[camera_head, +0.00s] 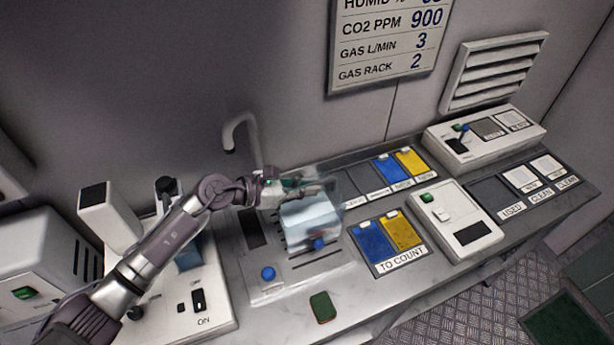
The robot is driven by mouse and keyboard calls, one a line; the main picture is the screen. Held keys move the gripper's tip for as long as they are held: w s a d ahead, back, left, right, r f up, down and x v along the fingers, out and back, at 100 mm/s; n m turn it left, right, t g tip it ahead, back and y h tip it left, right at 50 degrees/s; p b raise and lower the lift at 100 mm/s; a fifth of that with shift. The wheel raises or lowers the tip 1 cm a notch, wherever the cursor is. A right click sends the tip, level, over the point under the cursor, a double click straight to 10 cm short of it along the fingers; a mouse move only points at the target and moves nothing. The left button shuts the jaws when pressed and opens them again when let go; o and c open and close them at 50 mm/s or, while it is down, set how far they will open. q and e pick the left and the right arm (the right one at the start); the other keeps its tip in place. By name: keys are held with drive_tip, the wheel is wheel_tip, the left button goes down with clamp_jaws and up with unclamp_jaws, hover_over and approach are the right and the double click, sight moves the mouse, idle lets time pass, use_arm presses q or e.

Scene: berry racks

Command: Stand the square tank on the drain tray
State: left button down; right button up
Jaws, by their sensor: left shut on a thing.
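The square tank (310,222) is a clear, pale-blue box with a blue tap-like part low on its front. My left gripper (298,190) is at its top edge, shut on it, with the arm coming in from the left. The tank is in front of a slotted pale surface (318,266), which looks like the drain tray; dark slots show beside and below the tank. The tank hides much of this surface, and I cannot tell whether its base touches it. My right gripper is not in view.
A blue round knob (268,273) and a green pad (322,307) lie at the front. A grey curved spout (241,131) rises behind. Blue and yellow cards on the "TO COUNT" mat (402,261) lie to the right, beside a white device (462,229). A white machine (199,292) stands left.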

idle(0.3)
use_arm(q)
drive_tip(key=c, duration=1.5)
unclamp_jaws()
drive_tip(key=shift+f, duration=0.1)
drive_tip(key=shift+c, duration=0.2)
drive_tip(key=o, duration=0.3)
drive_tip(key=shift+s+a, duration=0.1)
drive_tip(key=shift+a, duration=0.15)
drive_tip(key=b+v, duration=0.3)
drive_tip(key=v, duration=0.8)
drive_tip(key=shift+s+a+r, duration=0.2)
drive_tip(key=shift+r, duration=0.05)
